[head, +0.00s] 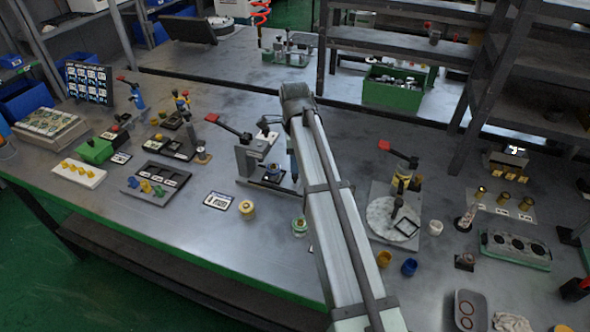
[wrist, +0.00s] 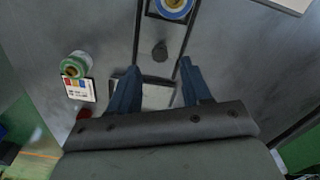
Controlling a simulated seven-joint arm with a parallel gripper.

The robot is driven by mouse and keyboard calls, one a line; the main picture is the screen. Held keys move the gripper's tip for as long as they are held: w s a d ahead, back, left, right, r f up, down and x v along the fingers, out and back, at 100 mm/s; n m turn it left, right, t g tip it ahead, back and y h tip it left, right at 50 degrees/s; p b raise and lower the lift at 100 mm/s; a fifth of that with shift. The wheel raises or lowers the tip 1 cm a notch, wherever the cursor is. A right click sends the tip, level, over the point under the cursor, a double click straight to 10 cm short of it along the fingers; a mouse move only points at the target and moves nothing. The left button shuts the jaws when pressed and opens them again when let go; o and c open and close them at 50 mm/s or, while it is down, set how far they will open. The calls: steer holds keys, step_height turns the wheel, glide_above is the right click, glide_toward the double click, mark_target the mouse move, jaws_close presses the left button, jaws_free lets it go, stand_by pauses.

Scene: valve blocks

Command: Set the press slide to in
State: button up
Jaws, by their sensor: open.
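The press (head: 257,152) is a grey upright frame with a red-handled lever (head: 228,125), standing mid-table just left of my arm. At its foot is a dark slide plate (head: 270,183) carrying a round blue and white part (head: 272,170). In the wrist view the slide (wrist: 174,41) shows as a grey strip with a dark knob (wrist: 160,52) and the blue-ringed part (wrist: 173,7) at the top edge. My gripper (wrist: 160,68) is open and empty, its blue fingers on either side of the strip, just short of the knob. My arm hides part of the press area in the head view.
A green and white spool (wrist: 76,65) and a label card (wrist: 79,89) lie left of the fingers. A lever device (head: 385,215) stands right of my arm.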

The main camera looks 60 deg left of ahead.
mark_target(282, 176)
steer(key=shift+f, duration=2.3)
jaws_close()
